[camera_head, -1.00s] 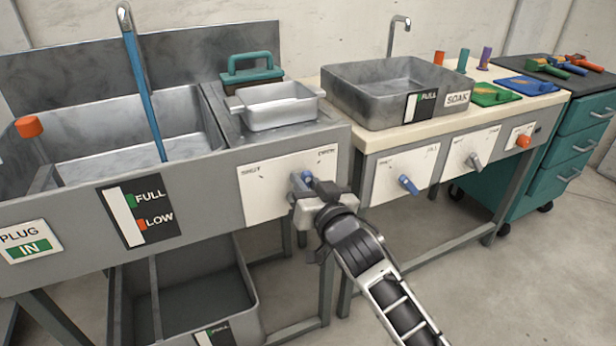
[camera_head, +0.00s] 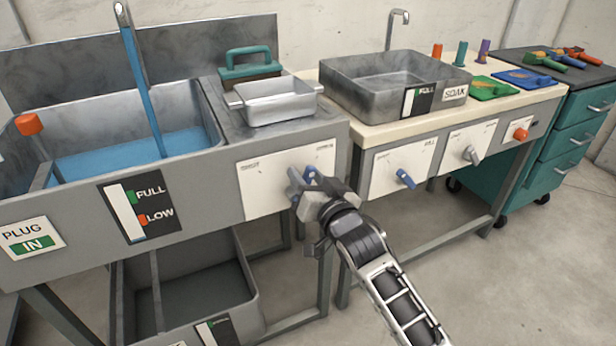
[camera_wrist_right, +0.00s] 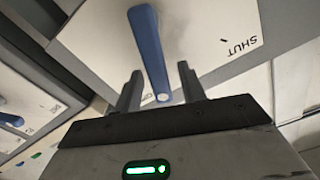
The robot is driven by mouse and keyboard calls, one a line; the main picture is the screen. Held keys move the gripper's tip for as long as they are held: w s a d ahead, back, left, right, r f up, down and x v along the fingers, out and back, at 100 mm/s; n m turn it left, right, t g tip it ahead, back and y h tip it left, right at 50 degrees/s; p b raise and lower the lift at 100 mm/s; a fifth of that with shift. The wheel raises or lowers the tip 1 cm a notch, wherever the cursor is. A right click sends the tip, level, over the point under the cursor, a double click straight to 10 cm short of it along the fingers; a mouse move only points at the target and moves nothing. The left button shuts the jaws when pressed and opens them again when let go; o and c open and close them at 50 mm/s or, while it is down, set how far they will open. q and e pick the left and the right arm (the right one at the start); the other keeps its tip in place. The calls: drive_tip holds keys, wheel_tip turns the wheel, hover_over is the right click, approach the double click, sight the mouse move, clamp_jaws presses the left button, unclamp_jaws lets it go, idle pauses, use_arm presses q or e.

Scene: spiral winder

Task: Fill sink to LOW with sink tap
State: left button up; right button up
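The sink (camera_head: 75,195) is the large grey basin at the left. A blue stream (camera_head: 142,85) runs from the sink tap (camera_head: 122,12) into blue water (camera_head: 110,155) covering its floor. The level gauge (camera_head: 122,215) on its front has a green FULL mark and a red LOW mark; its strip looks white. The blue tap handle (camera_head: 295,186) is on a white SHUT/OPEN panel (camera_head: 262,190). My right gripper (camera_head: 312,195) is at this handle. In the right wrist view, the handle (camera_wrist_right: 150,50) lies between its open fingers (camera_wrist_right: 160,92), with gaps visible. My left gripper is out of view.
The plug sign (camera_head: 32,240) reads IN. A metal tray (camera_head: 277,103) sits right of the sink. The SOAK basin (camera_head: 365,100) stands on the neighbouring bench, with another blue handle (camera_head: 405,179) below it. A lower bin (camera_head: 190,285) is under the sink.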

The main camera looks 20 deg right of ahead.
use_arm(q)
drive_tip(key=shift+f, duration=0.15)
use_arm(e)
drive_tip(key=shift+s, duration=0.3)
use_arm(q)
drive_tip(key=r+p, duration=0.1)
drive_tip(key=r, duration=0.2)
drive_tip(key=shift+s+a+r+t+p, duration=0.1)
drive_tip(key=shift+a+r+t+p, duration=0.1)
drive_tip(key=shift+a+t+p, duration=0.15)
use_arm(e)
drive_tip(key=s+d, duration=0.1)
drive_tip(key=s, duration=1.4)
drive_tip(key=shift+s+d, duration=0.15)
drive_tip(key=shift+d, duration=0.05)
idle(4.1)
